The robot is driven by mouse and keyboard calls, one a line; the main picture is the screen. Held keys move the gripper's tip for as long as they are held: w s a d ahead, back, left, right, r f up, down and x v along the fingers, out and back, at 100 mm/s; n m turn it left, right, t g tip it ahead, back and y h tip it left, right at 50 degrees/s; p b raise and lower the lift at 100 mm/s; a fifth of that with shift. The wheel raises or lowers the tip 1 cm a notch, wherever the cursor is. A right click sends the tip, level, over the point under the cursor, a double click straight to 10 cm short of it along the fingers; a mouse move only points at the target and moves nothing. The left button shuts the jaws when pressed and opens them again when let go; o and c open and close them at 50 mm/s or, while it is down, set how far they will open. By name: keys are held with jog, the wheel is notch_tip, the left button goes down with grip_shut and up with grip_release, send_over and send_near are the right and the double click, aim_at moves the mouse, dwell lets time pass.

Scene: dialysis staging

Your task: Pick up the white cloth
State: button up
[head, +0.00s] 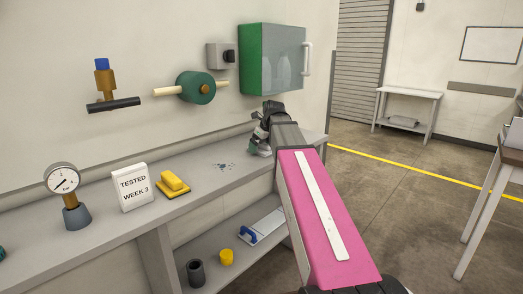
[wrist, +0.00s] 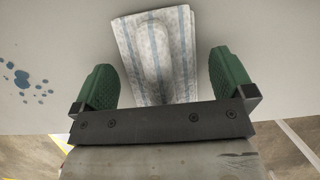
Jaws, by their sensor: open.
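In the wrist view the white cloth (wrist: 181,75) with pale blue stripes lies folded on the grey bench top, with a raised ridge along its middle. My gripper (wrist: 163,75) is open, its two green ridged fingers apart on either side of the cloth's near part. In the head view my gripper (head: 258,149) is at the far end of the bench, and my arm hides most of that spot. I cannot make out the cloth there.
Blue-green splashes (head: 223,166) mark the bench (head: 200,192) left of my gripper. A yellow block (head: 173,184), a "TESTED WEEK 3" sign (head: 134,187) and a gauge (head: 66,190) stand further left. A green cabinet (head: 272,60) hangs above. The bench edge is close to my gripper.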

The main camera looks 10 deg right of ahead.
jog(key=shift+f, duration=0.25)
dwell(0.4)
jog(key=c, duration=1)
jog(key=shift+r, duration=0.2)
jog(key=shift+r, duration=0.6)
notch_tip(320, 180, up, 3)
jog(key=shift+w+f, duration=0.1)
jog(key=shift+f, duration=0.05)
jog(key=s+a+r, duration=0.7)
jog(key=s+a, duration=0.1)
jog(key=shift+s+r, duration=0.15)
jog(key=shift+s, duration=0.2)
